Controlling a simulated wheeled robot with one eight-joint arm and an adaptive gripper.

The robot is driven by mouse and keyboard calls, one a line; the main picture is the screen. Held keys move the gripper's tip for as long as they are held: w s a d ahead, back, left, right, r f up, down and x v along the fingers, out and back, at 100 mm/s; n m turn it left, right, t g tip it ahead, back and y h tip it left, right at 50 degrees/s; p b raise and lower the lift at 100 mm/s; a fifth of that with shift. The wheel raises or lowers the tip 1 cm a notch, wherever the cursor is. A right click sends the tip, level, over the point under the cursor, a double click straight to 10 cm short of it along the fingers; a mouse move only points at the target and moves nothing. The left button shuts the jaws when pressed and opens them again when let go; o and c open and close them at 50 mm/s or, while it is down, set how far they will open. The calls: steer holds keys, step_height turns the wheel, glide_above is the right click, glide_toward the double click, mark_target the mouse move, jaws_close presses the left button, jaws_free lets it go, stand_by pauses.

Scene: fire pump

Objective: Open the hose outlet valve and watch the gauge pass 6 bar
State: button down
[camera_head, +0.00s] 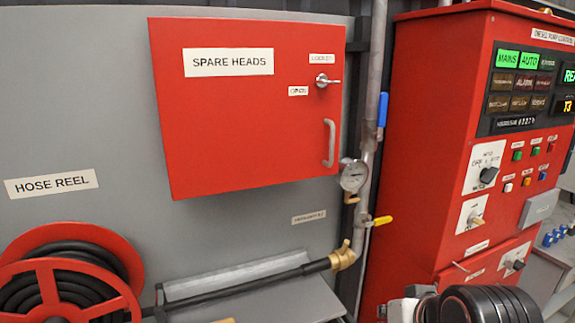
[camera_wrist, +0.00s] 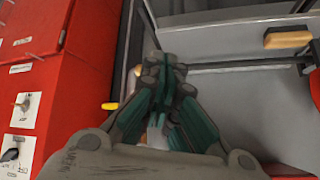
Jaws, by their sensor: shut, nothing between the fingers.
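The pressure gauge (camera_head: 354,176) is a round white dial on the grey vertical pipe; its reading is too small to tell. Below it a yellow lever (camera_head: 382,221) sticks out to the right of the pipe. A blue lever (camera_head: 382,108) hangs along the pipe above the gauge. A brass fitting (camera_head: 343,256) joins the black hose to the pipe. In the wrist view my gripper (camera_wrist: 165,68) is shut and empty, its teal-and-grey fingers together. A small yellow piece (camera_wrist: 110,105) shows left of the fingers, apart from them; I cannot tell surely whether it is the lever.
The red pump control cabinet (camera_head: 430,130) stands close on the right. A red SPARE HEADS box (camera_head: 240,130) juts from the wall at left. A tan block (camera_wrist: 288,37) shows in the wrist view.

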steer(key=shift+n+g+h, duration=0.4)
steer(key=shift+n+g, duration=0.1)
steer(key=shift+n, duration=0.2)
steer(key=s+f, duration=0.1)
steer(key=s, duration=0.1)
steer(key=s+d+f, duration=0.1)
steer(key=s+f, duration=0.1)
steer(key=shift+d+b, duration=0.2)
steer(key=shift+b, duration=0.15)
stand_by(1.5)
